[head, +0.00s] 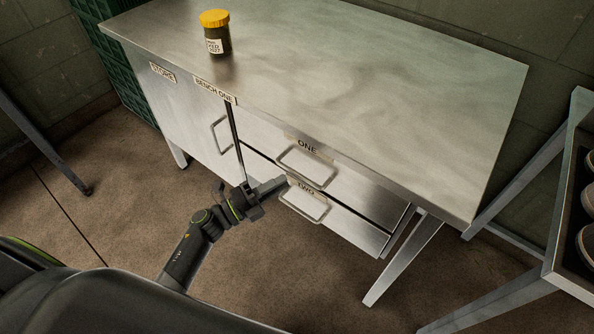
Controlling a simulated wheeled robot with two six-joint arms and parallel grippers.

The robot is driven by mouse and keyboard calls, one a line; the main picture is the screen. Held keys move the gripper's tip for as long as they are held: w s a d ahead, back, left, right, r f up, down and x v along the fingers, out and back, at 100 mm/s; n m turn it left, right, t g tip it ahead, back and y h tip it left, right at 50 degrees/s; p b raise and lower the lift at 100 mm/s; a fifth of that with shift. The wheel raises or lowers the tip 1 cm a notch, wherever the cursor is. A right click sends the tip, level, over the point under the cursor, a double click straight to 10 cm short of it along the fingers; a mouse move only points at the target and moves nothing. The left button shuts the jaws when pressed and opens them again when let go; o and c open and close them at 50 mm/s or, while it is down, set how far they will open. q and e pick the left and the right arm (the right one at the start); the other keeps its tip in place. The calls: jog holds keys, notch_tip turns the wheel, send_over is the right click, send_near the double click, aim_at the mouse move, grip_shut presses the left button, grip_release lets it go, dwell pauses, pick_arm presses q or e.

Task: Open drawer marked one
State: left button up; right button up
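The drawer marked ONE (342,178) is the upper drawer at the right of the steel bench front, and it looks shut. Its label (307,145) sits above its bar handle (306,166). The drawer marked TWO (345,228) is below, with its own bar handle (304,206). My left gripper (272,196) is in front of the drawers, left of both handles, pointing right. Its tip overlaps the drawer fronts near the TWO handle; I cannot tell whether it touches. Its finger gap is unclear, and nothing shows held in it. My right gripper is not in view.
The bench top (370,80) carries a jar with a yellow lid (215,32) at the back left. A STORE door (185,110) with a handle is left of the drawers. A metal rack (560,230) stands at the right. The brown floor before the bench is clear.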

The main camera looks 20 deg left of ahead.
aim_at(297, 173)
pick_arm(q)
jog(key=x, duration=0.5)
jog(key=shift+w+d, duration=0.2)
jog(key=shift+w, duration=0.05)
grip_shut()
